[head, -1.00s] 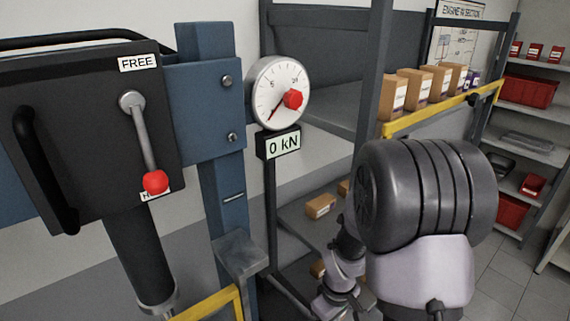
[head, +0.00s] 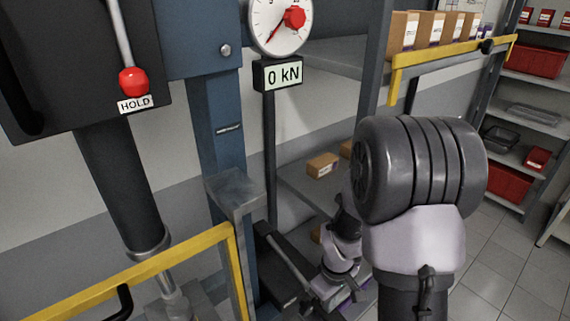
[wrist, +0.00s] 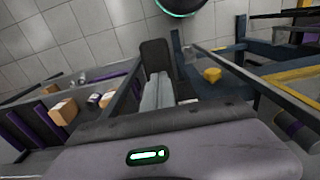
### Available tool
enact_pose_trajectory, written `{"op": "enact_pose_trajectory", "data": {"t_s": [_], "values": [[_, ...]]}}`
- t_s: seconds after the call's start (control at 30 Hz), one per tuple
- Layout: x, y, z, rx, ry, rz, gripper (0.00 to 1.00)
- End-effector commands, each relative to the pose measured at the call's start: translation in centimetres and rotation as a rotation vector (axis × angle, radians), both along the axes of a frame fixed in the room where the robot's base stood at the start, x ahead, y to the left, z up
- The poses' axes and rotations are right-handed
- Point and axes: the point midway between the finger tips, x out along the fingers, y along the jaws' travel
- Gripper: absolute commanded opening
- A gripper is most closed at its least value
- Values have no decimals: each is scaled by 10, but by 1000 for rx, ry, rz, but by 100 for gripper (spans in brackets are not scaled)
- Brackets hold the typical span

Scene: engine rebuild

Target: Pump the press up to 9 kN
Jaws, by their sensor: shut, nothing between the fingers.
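The press has a blue frame (head: 218,140) and a black cylinder (head: 118,190) with a bright rod below it. The valve lever's red knob (head: 133,81) is down at the HOLD label (head: 135,104). The round gauge (head: 272,28) is cut off at the top; its readout (head: 278,74) shows 0 kN. A grey bar (head: 287,256) beside a dark part low by the press column may be the pump handle; I cannot tell for sure. My gripper (wrist: 156,60) is shut and empty in the wrist view. In the head view my arm reaches down beside the bar, its fingertips not clearly visible.
A yellow guard rail (head: 130,275) crosses the front of the press. Shelves with cardboard boxes (head: 322,165) stand behind my arm. Another yellow rail (head: 450,52) fronts the upper shelf. Red bins (head: 508,187) are at the right, with open tiled floor (head: 495,270) before them.

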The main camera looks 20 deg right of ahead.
Motion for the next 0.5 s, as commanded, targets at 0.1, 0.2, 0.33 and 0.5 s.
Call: {"op": "enact_pose_trajectory", "data": {"t_s": [0.1, 0.2, 0.33, 0.5], "values": [[-1, 0, -8, 1, 1, 0, 0], [0, 0, 12, 0, 1, -1, 0], [0, 0, 46, -1, -1, 0, 0], [0, 0, 84, 0, 0, -1, 0]]}}
